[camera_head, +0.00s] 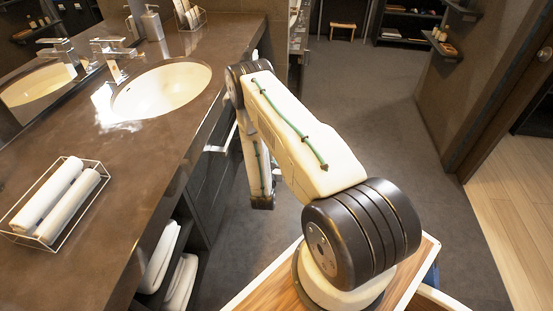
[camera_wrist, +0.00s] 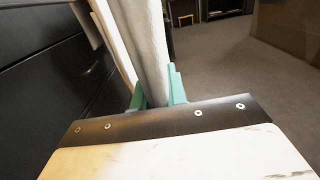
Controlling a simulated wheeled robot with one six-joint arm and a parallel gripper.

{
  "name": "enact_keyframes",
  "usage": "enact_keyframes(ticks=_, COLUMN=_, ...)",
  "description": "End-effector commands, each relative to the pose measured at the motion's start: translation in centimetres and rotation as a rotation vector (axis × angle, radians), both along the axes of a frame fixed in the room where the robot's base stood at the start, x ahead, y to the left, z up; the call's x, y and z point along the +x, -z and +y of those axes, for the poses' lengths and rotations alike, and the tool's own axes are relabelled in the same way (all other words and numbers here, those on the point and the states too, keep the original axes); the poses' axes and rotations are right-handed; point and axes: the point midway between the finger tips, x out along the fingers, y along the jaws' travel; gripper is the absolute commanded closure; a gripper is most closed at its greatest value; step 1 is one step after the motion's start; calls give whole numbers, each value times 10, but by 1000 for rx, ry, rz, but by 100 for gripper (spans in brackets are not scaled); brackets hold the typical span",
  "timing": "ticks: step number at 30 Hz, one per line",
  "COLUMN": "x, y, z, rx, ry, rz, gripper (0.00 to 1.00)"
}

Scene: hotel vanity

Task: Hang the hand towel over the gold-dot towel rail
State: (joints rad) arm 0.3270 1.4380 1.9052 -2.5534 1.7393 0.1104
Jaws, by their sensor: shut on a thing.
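In the wrist view my gripper (camera_wrist: 158,90) has its green fingers shut on a pale grey-white cloth, the hand towel (camera_wrist: 149,42). The towel runs up and out of the top of the picture as a narrow folded length. In the head view the gripper and the held towel are hidden behind my arm. A short silver bar (camera_head: 217,149) stands out from the dark cabinet front, left of my arm. No gold dot can be made out, so I cannot tell whether this bar is the gold-dot towel rail.
The dark counter (camera_head: 150,160) carries a sink (camera_head: 162,90), a faucet (camera_head: 112,62) and a wire basket (camera_head: 60,235) with rolled white towels. Folded white towels (camera_head: 160,258) lie on shelves below it. The grey floor (camera_head: 375,110) beyond my arm is clear.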

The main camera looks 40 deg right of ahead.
Motion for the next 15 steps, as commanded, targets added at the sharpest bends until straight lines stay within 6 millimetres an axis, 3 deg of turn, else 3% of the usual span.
enact_keyframes(ticks=15, x=34, y=0, z=25, rx=0, ry=-1, rz=-1, gripper=100)
